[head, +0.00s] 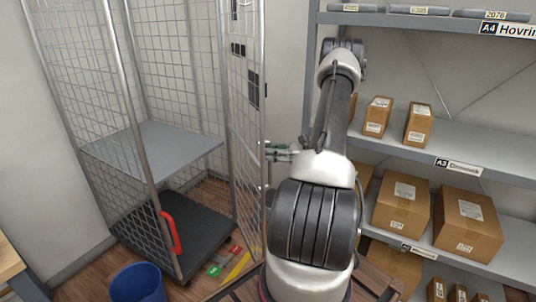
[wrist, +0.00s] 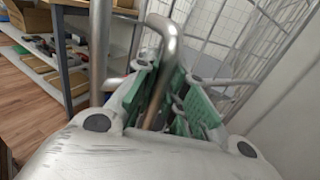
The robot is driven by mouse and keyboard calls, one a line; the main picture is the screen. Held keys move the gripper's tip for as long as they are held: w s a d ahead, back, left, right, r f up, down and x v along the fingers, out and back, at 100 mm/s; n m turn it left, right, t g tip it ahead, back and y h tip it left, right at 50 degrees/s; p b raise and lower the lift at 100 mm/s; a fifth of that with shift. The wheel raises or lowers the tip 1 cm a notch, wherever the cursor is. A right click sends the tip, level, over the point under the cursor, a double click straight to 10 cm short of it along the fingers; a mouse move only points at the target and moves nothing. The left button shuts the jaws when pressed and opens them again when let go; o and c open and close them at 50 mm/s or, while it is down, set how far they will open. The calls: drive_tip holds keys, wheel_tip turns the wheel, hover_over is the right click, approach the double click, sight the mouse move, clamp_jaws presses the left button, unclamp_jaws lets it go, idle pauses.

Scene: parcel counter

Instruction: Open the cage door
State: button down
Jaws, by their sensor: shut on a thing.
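The cage door (head: 243,105) is a tall wire mesh panel in a metal frame, seen nearly edge-on on the right side of the roll cage (head: 118,75) in the head view. My gripper (head: 277,151) is at the door's right edge, partly hidden by my arm. In the wrist view, the green-padded fingers of my gripper (wrist: 168,84) are closed around a bent metal bar, the door handle (wrist: 165,38). Mesh (wrist: 240,25) shows behind it. The cage front between its left post and the door looks open. Whether the door touches the cage frame is unclear.
The cage holds a grey shelf (head: 155,150) above a black base (head: 190,228). A red handle (head: 168,232) sits low on it. A blue bin (head: 138,283) stands in front. Shelving with boxes (head: 402,205) is close on my arm's right.

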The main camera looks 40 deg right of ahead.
drive_tip(key=shift+s, duration=0.1)
drive_tip(key=c, duration=1.5)
unclamp_jaws()
drive_tip(key=shift+o, duration=0.2)
drive_tip(key=v, duration=0.7)
drive_tip(key=shift+d, duration=0.2)
drive_tip(key=shift+s, duration=0.1)
